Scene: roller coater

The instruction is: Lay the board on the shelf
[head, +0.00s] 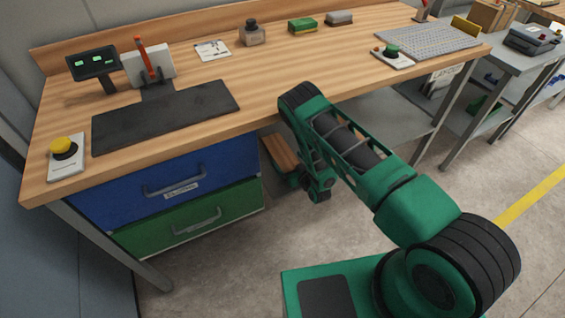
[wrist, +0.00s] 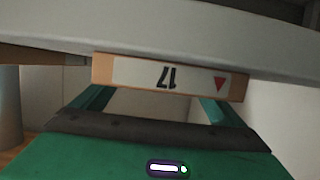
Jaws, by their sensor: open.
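The board's wood-coloured edge (wrist: 170,77) shows in the wrist view, with a white label reading 17 upside down and a red triangle. A grey edge (wrist: 180,40), apparently the shelf, runs just above and behind it; their contact is unclear. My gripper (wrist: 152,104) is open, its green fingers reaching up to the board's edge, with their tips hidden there. In the head view, a brown board-like surface (head: 282,152) shows beside my green gripper (head: 287,176), below the bench edge. The grey lower shelf (head: 382,124) lies under the bench's right part.
The wooden bench top (head: 290,75) carries a dark mat (head: 165,116), a yellow button box (head: 66,157) and a perforated grey plate (head: 427,42). Blue and green drawers (head: 175,180) stand left of my gripper. Bench legs stand to the right. The floor in front is clear.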

